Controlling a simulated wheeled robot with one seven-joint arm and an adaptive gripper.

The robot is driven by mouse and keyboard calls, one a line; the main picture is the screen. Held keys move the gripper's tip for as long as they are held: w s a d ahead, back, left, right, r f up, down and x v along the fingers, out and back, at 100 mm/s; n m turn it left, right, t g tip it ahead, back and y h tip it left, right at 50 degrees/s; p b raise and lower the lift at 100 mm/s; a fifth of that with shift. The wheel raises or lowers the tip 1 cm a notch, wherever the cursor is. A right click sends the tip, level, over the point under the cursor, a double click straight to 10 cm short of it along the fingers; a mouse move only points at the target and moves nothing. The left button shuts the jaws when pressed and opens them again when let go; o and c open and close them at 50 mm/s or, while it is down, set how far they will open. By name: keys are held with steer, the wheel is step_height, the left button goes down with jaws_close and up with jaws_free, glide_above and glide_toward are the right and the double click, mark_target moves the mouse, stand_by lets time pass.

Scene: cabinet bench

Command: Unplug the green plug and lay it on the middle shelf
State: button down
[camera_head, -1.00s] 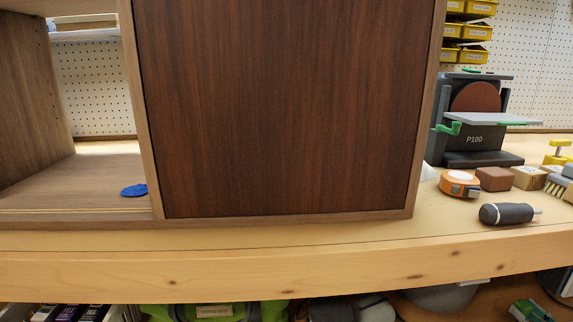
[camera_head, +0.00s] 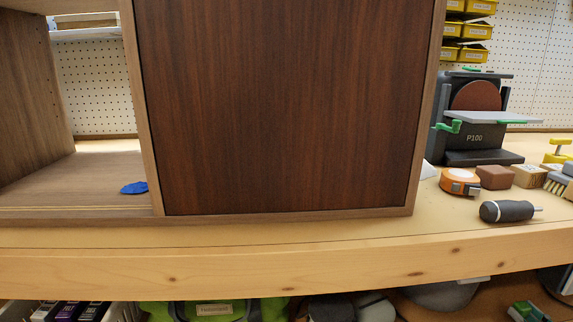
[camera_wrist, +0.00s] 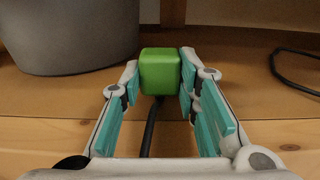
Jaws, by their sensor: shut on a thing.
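The green plug (camera_wrist: 161,72) is a rounded block at the centre of the wrist view. My gripper (camera_wrist: 160,82) is shut on it, with a teal-padded finger on each side. A black cord (camera_wrist: 149,130) runs from below the plug back toward my palm. Whether the plug touches the surface behind it cannot be told. In the head view neither my gripper nor the plug shows. The wooden cabinet (camera_head: 412,190) stands on the bench there, with a dark closed panel (camera_head: 275,105) and an open bay at left. No middle shelf is clearly seen.
A grey rounded container (camera_wrist: 70,35) stands at upper left in the wrist view, and a black cable (camera_wrist: 290,75) lies at right. In the head view a blue item (camera_head: 134,187) lies in the open bay. A sander (camera_head: 475,125), tape measure (camera_head: 459,182) and screwdriver (camera_head: 508,211) sit at right.

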steer(key=shift+s+a+f, duration=0.1)
steer(key=shift+s+f, duration=0.15)
steer(key=shift+f, duration=0.75)
steer(key=c, duration=1.1)
jaws_free()
steer(key=shift+c, duration=0.6)
steer(key=shift+s, duration=0.2)
steer(key=shift+o, duration=0.7)
steer(key=shift+s+d, duration=0.25)
steer(key=shift+s, duration=0.45)
steer(key=s+r+p, duration=0.1)
steer(key=s, duration=0.9)
steer(key=shift+d+r+p, duration=0.25)
steer(key=shift+d+p, duration=0.05)
steer(key=shift+p, duration=0.1)
